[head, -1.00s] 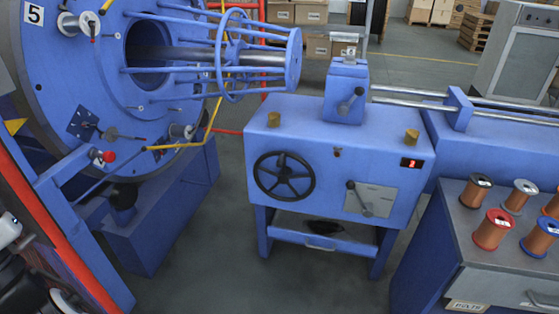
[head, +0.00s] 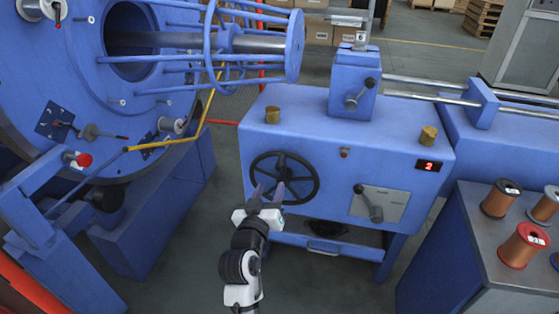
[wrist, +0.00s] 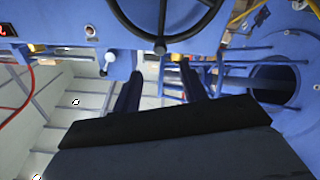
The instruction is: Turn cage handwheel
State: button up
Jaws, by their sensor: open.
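The cage handwheel (head: 313,189) is a black spoked wheel on the front of the blue cabinet, left of centre in the head view. Its rim and knob also show at the top of the wrist view (wrist: 187,34). My gripper (head: 267,190) is open and empty, in front of the wheel's lower left part in the head view. In the wrist view its two dark fingers (wrist: 163,85) point up toward the wheel, apart from each other, with nothing between them. Whether a fingertip touches the rim cannot be told.
The blue cabinet (head: 400,158) also carries a crank lever (head: 369,203), a red display (head: 429,165) and brass knobs on top. The large blue cage disc (head: 60,95) stands at the left. A bench with several wire spools (head: 523,246) stands at the right. Grey floor lies between.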

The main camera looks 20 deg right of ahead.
aim_at(278, 168)
jog(key=p+x, duration=0.1)
jog(key=x, duration=1.1)
jog(key=shift+a, duration=0.1)
grip_shut()
